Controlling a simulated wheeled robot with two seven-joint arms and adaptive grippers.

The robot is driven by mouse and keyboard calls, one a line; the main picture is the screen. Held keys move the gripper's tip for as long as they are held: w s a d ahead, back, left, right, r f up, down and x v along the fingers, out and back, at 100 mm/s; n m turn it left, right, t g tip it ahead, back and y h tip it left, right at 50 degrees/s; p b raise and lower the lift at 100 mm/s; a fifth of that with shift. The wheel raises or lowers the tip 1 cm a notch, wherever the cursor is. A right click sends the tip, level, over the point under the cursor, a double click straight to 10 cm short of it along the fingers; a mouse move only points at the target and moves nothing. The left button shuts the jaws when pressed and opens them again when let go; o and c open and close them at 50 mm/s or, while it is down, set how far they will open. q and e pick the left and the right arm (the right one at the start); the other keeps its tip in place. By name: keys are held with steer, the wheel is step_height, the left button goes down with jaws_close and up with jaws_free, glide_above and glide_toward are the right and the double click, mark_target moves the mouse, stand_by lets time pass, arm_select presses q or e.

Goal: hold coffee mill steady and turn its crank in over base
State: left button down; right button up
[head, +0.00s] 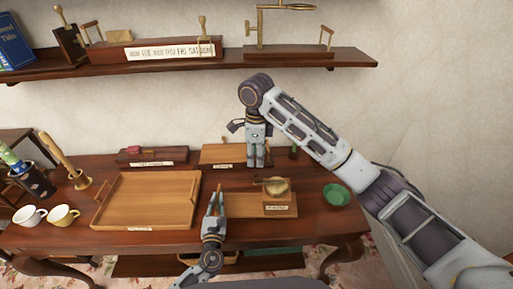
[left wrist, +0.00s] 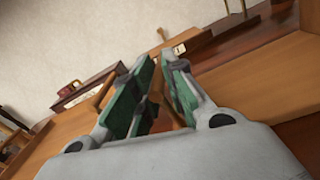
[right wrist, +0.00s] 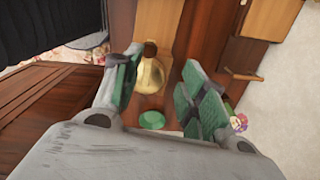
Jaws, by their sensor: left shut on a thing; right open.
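The coffee mill (head: 277,186), with a brass bowl-like top and a small wooden body, stands at the right end of a labelled wooden board (head: 242,206). The brass top (right wrist: 150,76) and a dark knob (right wrist: 150,49) show in the right wrist view. My left gripper (head: 217,191) is shut on a thin wooden piece at the board's left end, left of the mill; the fingers (left wrist: 155,98) hide most of it. My right gripper (head: 256,164) is open and empty, pointing down behind and left of the mill. I cannot make out the crank clearly.
A wooden tray (head: 145,226) fills the table's middle left. Another wooden board (head: 215,154) lies behind, near my right gripper. Cups (head: 64,215) stand at far left; a shelf (head: 300,57) hangs above.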

arm_select(q)
steer(key=shift+a+f, duration=0.1)
steer(key=shift+f, duration=0.2)
arm_select(e)
steer(key=shift+r, duration=1.35)
arm_select(q)
steer(key=c, duration=1.5)
jaws_free()
steer(key=shift+w+r, duration=0.2)
steer(key=shift+r, duration=0.7)
step_height(320, 180, up, 9)
steer(key=shift+s, duration=0.1)
steer(key=shift+r, duration=0.15)
arm_select(e)
steer(key=shift+w+d+f, duration=0.1)
steer(key=shift+w+f, duration=0.05)
